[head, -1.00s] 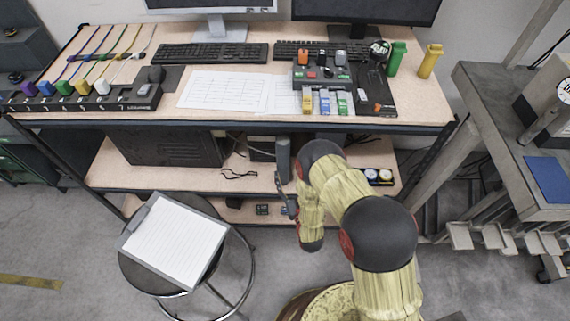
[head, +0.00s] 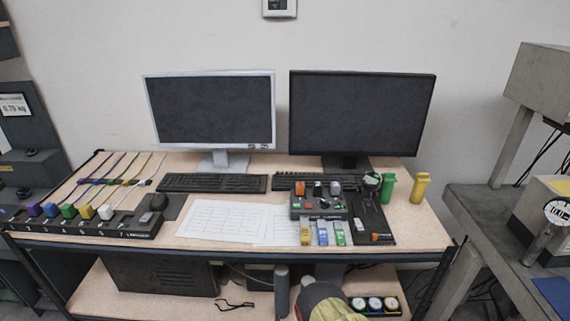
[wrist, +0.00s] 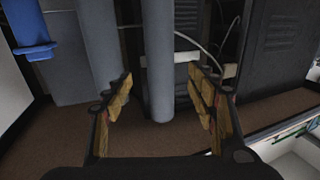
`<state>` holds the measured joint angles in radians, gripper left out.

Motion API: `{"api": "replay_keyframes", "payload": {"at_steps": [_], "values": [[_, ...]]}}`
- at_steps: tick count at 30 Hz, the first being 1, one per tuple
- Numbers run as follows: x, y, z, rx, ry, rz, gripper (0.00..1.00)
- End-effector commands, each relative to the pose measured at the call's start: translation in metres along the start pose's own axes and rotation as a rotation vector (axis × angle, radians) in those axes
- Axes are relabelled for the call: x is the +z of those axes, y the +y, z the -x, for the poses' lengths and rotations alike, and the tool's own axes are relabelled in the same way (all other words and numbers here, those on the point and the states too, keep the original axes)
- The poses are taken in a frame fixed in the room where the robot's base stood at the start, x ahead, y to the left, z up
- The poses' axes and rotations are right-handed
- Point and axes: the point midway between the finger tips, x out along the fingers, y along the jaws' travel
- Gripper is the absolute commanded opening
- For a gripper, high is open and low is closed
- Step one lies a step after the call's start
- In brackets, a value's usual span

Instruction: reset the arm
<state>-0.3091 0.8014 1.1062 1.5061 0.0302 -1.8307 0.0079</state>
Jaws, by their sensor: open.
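My gripper (wrist: 164,105) is open in the wrist view, its two wood-coloured finger pads apart with nothing held between them. A grey vertical post (wrist: 158,60) stands beyond the fingers, in line with the gap; I cannot tell how far. In the head view only the top of my arm shows at the bottom edge, right of the grey post (head: 281,290). My gripper is not visible there.
The desk (head: 150,240) carries two monitors, keyboards, papers (head: 225,220), a control box (head: 318,203) and a row of coloured plugs (head: 80,220). Its lower shelf (head: 95,290) holds a dark computer case (head: 160,275). A grey bench (head: 480,235) stands at right.

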Motion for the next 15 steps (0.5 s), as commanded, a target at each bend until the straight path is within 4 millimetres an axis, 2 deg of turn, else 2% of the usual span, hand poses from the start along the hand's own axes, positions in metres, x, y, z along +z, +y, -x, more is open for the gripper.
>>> {"api": "replay_keyframes", "payload": {"at_steps": [2,5,9,10,12,15], "values": [[0.013,0.000,0.000,0.000,-0.048,0.000,0.57],[0.049,0.000,0.005,0.001,-0.182,0.001,0.57],[0.121,0.001,0.045,0.000,-0.491,0.003,0.57],[0.134,0.001,0.054,0.000,-0.557,0.003,0.57],[0.154,0.001,0.071,0.000,-0.696,0.004,0.57],[0.163,0.001,0.088,0.001,-0.869,0.003,0.57]]}}
